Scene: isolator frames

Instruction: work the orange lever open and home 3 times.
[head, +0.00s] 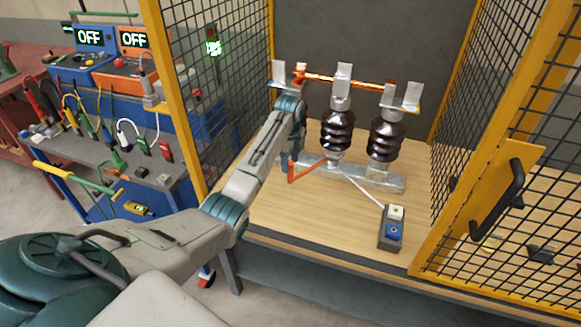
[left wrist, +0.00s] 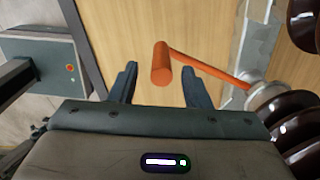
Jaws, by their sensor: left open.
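My left gripper (head: 291,152) is open beside the lever, partly hidden by my forearm in the head view. In the left wrist view its two fingers stand apart on either side of the handle, with gaps visible. A copper bar (head: 345,79) spans the metal terminals on top. My right gripper is not in view.
Dark brown insulators (head: 338,129) stand on a metal rail (head: 383,181) behind the lever. A small box with a blue button (head: 392,232) sits on the wooden floor at front. Yellow-framed mesh panels (head: 480,170) enclose both sides. A cluttered bench (head: 100,165) stands at left.

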